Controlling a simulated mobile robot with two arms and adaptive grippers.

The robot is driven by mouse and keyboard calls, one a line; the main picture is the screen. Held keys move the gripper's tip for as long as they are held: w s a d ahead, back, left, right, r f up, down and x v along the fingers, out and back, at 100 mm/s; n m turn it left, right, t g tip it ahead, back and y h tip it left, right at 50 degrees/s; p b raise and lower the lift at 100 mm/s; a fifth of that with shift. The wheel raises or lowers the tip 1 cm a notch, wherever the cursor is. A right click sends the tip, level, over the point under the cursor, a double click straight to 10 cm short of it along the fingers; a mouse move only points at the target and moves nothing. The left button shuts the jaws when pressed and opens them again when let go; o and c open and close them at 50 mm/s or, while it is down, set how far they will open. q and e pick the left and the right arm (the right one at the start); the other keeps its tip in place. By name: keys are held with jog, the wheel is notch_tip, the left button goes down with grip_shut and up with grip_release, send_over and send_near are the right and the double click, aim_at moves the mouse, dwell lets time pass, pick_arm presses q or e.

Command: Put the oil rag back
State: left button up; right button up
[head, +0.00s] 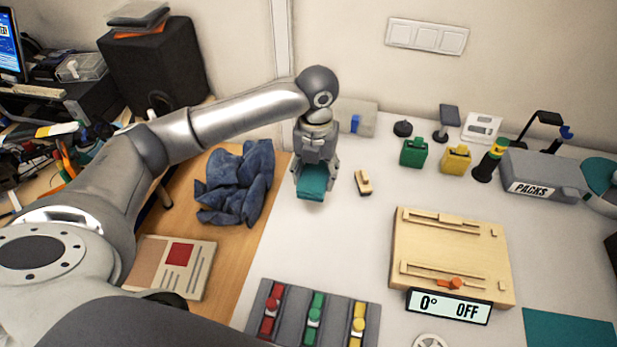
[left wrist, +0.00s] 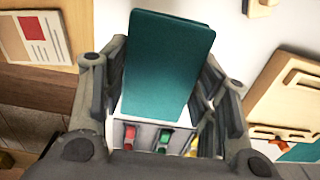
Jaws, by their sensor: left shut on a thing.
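My left gripper (head: 311,185) is shut on a flat, folded teal piece that looks like the oil rag (head: 311,181). It holds the piece over the light table top, near the wooden strip's edge. In the left wrist view the teal rag (left wrist: 168,62) sits between the two fingers (left wrist: 160,95) and sticks out beyond them. I cannot tell whether it touches the table. A crumpled dark blue cloth (head: 236,185) lies on the wooden surface to the left of the gripper. My right gripper is not in view.
A small wooden block (head: 363,182) lies just right of the gripper. A wooden board (head: 455,250) and a grey tray with coloured sliders (head: 291,318) are nearer. A flat teal mat (head: 570,329) lies at the lower right. Green (head: 414,153) and yellow (head: 455,159) pieces stand behind.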

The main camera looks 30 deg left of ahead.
pick_arm(q)
jog(key=w+a+f, duration=0.1)
jog(key=f, duration=0.1)
jog(key=w+a+f, duration=0.1)
jog(key=w+f, duration=0.1)
jog(key=w+a+f, duration=0.2)
jog(key=shift+a+f, duration=0.1)
jog(key=shift+f, duration=0.2)
jog(key=shift+f+p, duration=0.65)
jog(key=shift+f, duration=0.95)
jog(key=shift+f, duration=0.2)
jog(key=o, duration=1)
jog(key=shift+w, duration=0.1)
jog(key=shift+r, duration=0.1)
notch_tip(320, 180, up, 12)
jog(key=shift+r+b, duration=0.1)
jog(key=shift+b, duration=0.6)
